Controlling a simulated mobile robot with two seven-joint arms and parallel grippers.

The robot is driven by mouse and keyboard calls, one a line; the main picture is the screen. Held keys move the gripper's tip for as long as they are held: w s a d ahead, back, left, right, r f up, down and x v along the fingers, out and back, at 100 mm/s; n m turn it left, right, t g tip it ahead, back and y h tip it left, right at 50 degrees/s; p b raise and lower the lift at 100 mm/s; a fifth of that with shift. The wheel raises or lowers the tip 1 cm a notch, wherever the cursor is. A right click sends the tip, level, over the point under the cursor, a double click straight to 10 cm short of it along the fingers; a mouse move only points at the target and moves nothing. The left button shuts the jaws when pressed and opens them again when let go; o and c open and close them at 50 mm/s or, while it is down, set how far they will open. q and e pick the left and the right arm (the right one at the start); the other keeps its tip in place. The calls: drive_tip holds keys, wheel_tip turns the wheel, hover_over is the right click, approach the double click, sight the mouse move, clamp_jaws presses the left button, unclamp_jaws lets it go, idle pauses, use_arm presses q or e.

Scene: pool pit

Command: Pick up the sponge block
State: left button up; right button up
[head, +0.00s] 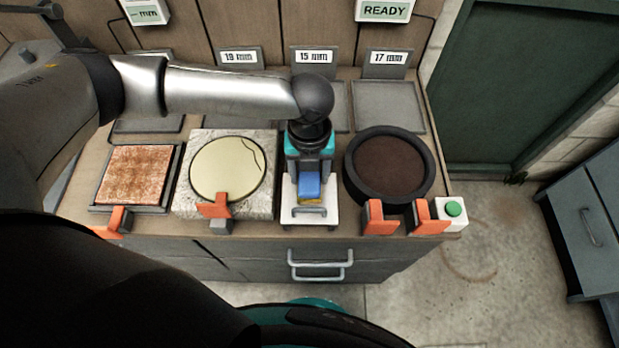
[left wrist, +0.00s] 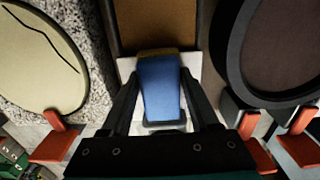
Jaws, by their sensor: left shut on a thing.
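The sponge block (head: 309,186) is blue on top with a yellow layer at its base. It stands over a white tray (head: 296,215) with a handle at the front. My left gripper (head: 308,180) comes down on it from above and is shut on it. In the left wrist view the sponge block (left wrist: 160,88) sits between the two dark fingers of my left gripper (left wrist: 163,100). Whether its underside touches the tray cannot be told. My right gripper is not in view.
Left of the tray is a stone block with a round cream disc (head: 228,168), then a rusty square plate (head: 135,174). On the right are a dark round ring (head: 432,170), orange clamps (head: 380,218) and a green button (head: 454,209). Labelled grey plates stand behind.

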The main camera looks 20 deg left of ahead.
use_arm(q)
clamp_jaws()
wheel_tip(320, 180, up, 20)
drive_tip(key=p, duration=0.5)
drive_tip(key=o, duration=0.7)
unclamp_jaws()
drive_tip(key=c, duration=0.6)
